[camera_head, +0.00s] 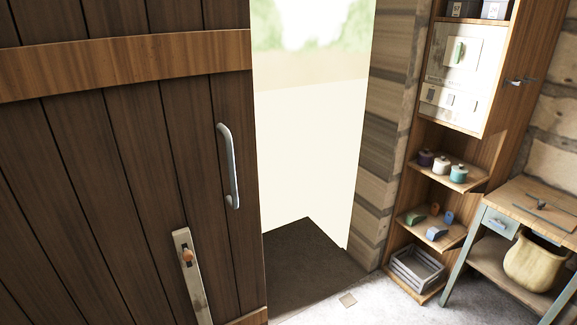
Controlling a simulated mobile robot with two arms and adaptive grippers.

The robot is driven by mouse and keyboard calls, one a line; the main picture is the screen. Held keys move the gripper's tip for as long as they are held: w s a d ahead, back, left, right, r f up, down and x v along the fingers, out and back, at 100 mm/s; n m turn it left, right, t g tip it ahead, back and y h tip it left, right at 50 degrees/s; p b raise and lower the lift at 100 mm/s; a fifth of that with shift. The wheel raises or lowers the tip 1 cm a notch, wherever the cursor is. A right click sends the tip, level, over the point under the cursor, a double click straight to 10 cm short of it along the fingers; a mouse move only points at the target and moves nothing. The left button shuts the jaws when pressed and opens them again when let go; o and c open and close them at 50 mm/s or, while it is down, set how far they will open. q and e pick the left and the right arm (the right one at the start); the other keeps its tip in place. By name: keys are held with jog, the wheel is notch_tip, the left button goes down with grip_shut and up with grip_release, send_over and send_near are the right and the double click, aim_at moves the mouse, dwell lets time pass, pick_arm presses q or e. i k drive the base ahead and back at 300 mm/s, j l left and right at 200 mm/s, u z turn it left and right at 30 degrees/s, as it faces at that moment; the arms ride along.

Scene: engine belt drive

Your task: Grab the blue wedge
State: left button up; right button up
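A small blue wedge (437,233) lies at the front of a lower shelf (459,240) in the tall wooden cabinet, right of the doorway. Beside it on the same shelf are a green piece (415,218), an upright blue piece (449,217) and a small orange-brown piece (434,208). The wedge looks unobstructed from the front. Neither of my grippers is in view.
A large wooden door (120,170) with a metal handle (229,165) fills the left. The doorway is open. A grey crate (416,270) sits below the shelf. A work table (530,200) with a sack (534,262) stands at right.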

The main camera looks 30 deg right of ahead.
aim_at(434, 233)
jog(key=z, duration=2.55)
